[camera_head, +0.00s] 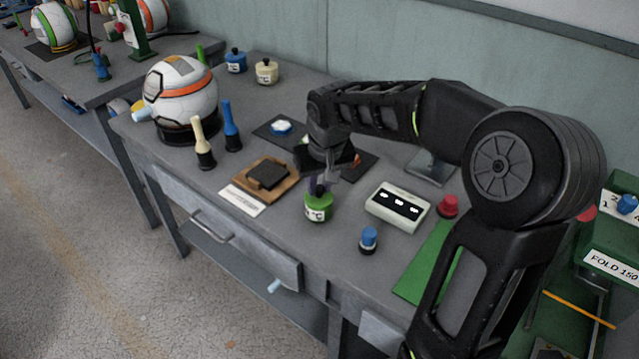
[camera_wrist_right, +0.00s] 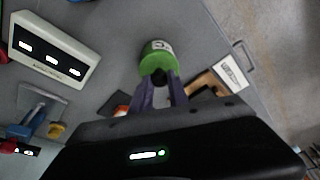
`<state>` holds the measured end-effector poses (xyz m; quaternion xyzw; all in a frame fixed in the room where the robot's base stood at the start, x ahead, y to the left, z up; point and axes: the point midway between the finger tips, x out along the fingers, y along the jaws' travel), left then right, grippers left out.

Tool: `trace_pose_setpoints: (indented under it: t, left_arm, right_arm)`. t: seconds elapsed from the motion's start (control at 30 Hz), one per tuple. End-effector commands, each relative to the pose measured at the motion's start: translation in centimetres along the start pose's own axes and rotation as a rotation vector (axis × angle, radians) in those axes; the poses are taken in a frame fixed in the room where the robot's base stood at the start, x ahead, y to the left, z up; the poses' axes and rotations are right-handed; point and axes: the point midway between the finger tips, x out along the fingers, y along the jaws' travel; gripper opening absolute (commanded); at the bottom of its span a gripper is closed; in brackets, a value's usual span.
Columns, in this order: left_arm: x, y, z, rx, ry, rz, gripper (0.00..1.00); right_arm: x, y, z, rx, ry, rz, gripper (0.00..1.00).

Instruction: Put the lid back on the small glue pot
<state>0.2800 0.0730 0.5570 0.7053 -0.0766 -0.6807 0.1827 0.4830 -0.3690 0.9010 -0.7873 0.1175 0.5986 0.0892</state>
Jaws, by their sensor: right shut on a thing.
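The small green glue pot (camera_head: 318,209) has a white label and stands on the grey workbench near its front middle. A dark knob shows at its top, between my fingers. My right gripper (camera_head: 322,184) reaches down from above and is shut on the knob of the lid. In the right wrist view the green pot (camera_wrist_right: 157,57) lies just beyond the fingertips of my right gripper (camera_wrist_right: 158,84). The fingers hide much of the lid, and I cannot tell whether it sits flush on the pot. My left gripper is not in view.
A white box with three lit displays (camera_head: 398,206) stands right of the pot. A wooden tray (camera_head: 282,190) lies to the left. A blue-topped stamp (camera_head: 368,240) is in front on the right. Blue (camera_head: 236,62) and cream (camera_head: 267,72) lidded pots stand at the back.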

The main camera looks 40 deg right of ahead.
Motion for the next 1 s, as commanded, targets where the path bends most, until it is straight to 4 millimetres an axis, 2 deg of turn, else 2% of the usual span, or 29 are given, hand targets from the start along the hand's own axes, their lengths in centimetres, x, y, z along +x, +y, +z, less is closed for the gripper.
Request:
trace_pose_setpoints:
  t: [0.37, 0.4, 0.7, 0.87, 1.0]
  left_arm:
    - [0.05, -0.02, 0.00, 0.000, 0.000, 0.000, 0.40]
    - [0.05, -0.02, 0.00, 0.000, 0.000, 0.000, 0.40]
    - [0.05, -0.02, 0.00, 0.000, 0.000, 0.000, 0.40]
    - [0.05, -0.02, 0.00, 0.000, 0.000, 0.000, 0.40]
    - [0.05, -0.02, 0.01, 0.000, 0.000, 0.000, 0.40]
  right_arm:
    - [0.00, 0.00, -0.01, 0.000, 0.000, 0.000, 0.00]
    - [0.00, 0.00, -0.01, 0.000, 0.001, 0.000, 0.22]
    - [0.01, 0.00, 0.00, 0.000, 0.000, 0.000, 0.46]
    - [0.01, 0.00, 0.00, 0.000, 0.000, 0.000, 0.46]
    - [0.02, 0.00, 0.00, 0.000, 0.000, 0.000, 0.57]
